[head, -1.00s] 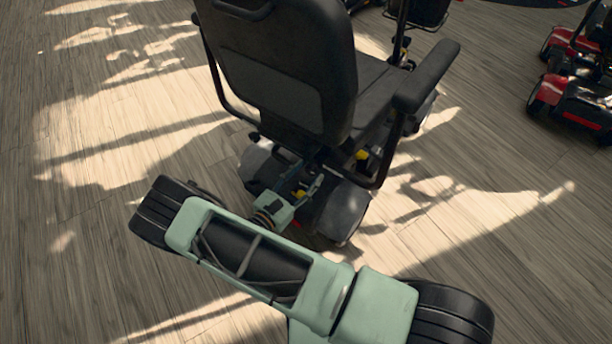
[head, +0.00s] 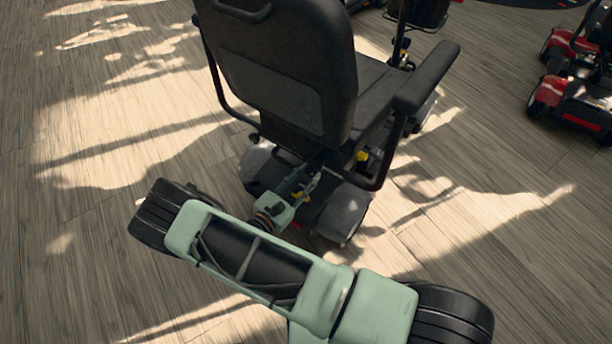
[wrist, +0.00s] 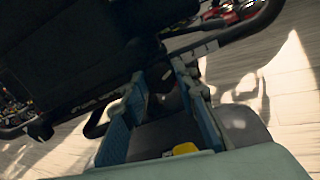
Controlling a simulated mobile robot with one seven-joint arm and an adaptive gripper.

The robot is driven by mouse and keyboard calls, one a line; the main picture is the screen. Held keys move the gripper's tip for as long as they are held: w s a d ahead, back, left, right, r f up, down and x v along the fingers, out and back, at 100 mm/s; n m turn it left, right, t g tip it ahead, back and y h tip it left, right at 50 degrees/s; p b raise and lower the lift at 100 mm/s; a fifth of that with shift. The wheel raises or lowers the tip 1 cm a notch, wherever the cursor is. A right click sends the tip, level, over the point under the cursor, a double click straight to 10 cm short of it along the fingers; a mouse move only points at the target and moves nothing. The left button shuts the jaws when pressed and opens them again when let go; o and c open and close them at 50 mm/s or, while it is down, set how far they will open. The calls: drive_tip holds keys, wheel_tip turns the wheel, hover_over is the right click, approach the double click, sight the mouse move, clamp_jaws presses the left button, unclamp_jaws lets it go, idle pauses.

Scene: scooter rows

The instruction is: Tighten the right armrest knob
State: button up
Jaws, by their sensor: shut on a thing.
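The scooter seat (head: 280,80) faces away from me, with its right armrest (head: 427,77) on a bent black tube. My gripper (head: 308,178) is low behind the backrest, at the rear of the seat frame. In the wrist view its two blue-padded fingers (wrist: 165,95) stand on both sides of a dark knob (wrist: 166,84) and are shut on it. The knob is in shadow and partly hidden by the fingers; its seating cannot be told. In the head view the knob is not clear behind my gripper.
The grey rear cover (head: 343,212) of the scooter lies below my gripper. A yellow part (head: 362,156) sits under the seat; a yellow part (wrist: 185,149) also shows in the wrist view. A red scooter (head: 570,95) stands at far right. Floor (head: 480,250) right is clear.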

drive_tip(key=m, duration=0.5)
drive_tip(key=shift+s+m, duration=0.1)
drive_tip(key=shift+m, duration=0.3)
drive_tip(key=m+p, duration=0.1)
drive_tip(key=m, duration=0.4)
drive_tip(key=m+p, duration=0.1)
drive_tip(key=m, duration=0.5)
drive_tip(key=shift+f+m, duration=0.15)
drive_tip(key=shift+m, duration=0.15)
drive_tip(key=m+p, duration=0.1)
drive_tip(key=m, duration=0.4)
drive_tip(key=shift+f+m, duration=0.1)
drive_tip(key=shift+m, duration=0.2)
drive_tip(key=o, duration=1.2)
drive_tip(key=shift+c, duration=0.2)
drive_tip(key=v, duration=1.2)
